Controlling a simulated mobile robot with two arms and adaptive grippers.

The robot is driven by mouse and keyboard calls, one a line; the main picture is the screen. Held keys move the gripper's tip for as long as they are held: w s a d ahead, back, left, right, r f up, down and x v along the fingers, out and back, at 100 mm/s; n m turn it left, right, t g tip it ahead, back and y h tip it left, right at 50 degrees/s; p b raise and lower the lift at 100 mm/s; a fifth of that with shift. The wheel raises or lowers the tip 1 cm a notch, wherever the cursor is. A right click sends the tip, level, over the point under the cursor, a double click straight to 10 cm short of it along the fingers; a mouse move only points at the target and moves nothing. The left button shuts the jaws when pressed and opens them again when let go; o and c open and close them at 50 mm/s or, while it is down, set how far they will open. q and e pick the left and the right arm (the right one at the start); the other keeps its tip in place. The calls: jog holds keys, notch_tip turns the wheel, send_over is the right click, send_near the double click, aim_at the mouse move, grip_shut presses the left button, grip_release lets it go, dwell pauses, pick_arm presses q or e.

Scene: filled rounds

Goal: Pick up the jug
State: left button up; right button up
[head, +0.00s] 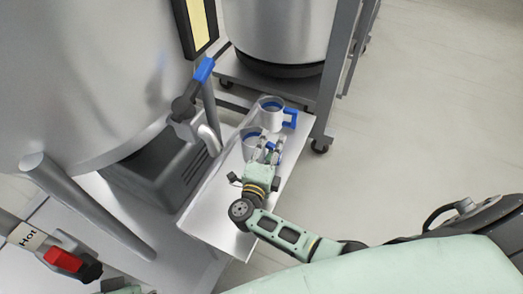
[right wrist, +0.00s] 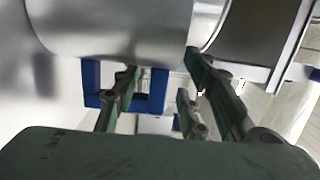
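Two metal jugs with blue handles stand on a metal shelf (head: 213,188). The farther jug (head: 272,113) shows its handle on its right side. The nearer jug (head: 250,143) is partly hidden by my right gripper (head: 267,150). In the right wrist view, a jug's steel body (right wrist: 110,30) fills the top, with its square blue handle (right wrist: 90,82) below. The fingers of my right gripper (right wrist: 165,85) are spread apart there. One finger overlaps the handle, and part of the handle shows between the fingers; contact cannot be told.
A large steel vat (head: 80,80) with a blue-handled tap (head: 190,105) stands left of the shelf. Another vat (head: 280,30) sits on a wheeled metal stand (head: 335,75) behind. A red-handled valve (head: 65,260) is at lower left. The floor (head: 440,120) to the right is clear.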

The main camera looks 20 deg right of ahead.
grip_shut()
dwell(0.5)
